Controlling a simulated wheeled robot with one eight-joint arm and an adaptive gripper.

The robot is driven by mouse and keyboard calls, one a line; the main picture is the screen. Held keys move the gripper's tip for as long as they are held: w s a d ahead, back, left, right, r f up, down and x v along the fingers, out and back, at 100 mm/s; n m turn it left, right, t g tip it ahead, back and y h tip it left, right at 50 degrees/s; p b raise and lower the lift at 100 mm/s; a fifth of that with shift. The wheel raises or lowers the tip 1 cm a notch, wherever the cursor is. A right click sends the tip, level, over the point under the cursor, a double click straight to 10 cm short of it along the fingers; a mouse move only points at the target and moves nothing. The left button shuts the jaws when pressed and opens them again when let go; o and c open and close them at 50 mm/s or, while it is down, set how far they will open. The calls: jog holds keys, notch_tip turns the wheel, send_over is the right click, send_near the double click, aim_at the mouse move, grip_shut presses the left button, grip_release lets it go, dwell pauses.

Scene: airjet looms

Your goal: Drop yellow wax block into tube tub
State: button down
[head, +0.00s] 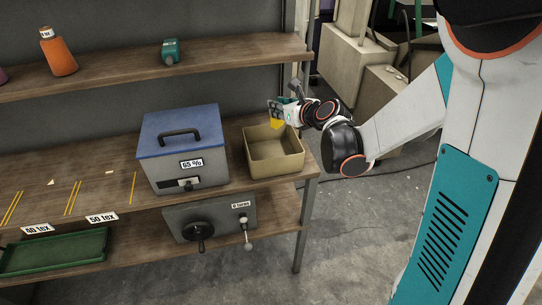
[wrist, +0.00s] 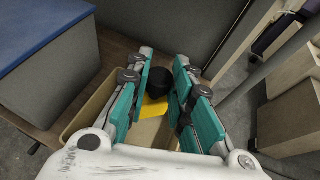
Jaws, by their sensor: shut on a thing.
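The yellow wax block (head: 277,123) is held at the fingertips of my gripper (head: 283,110), above the back right part of the tan tub (head: 279,171). In the wrist view the yellow block (wrist: 154,108) shows between the teal fingers of my gripper (wrist: 164,88), partly hidden by them. The tub (wrist: 83,116) lies below it in that view. The tub stands open on the right end of the wooden shelf. A black round thing (wrist: 158,83) shows beside the block; I cannot tell whether it touches it.
A grey box with a blue lid (head: 181,131) and black handle stands just left of the tub. Below are a grey unit (head: 211,217) and a green tray (head: 55,253).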

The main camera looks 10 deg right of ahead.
jog(key=shift+f+b, duration=0.7)
jog(key=shift+f, duration=0.65)
jog(key=c, duration=1.3)
grip_release()
jog(key=shift+c, duration=0.2)
jog(key=shift+s, duration=0.1)
jog(key=v, duration=1.2)
jog(key=shift+s, duration=0.1)
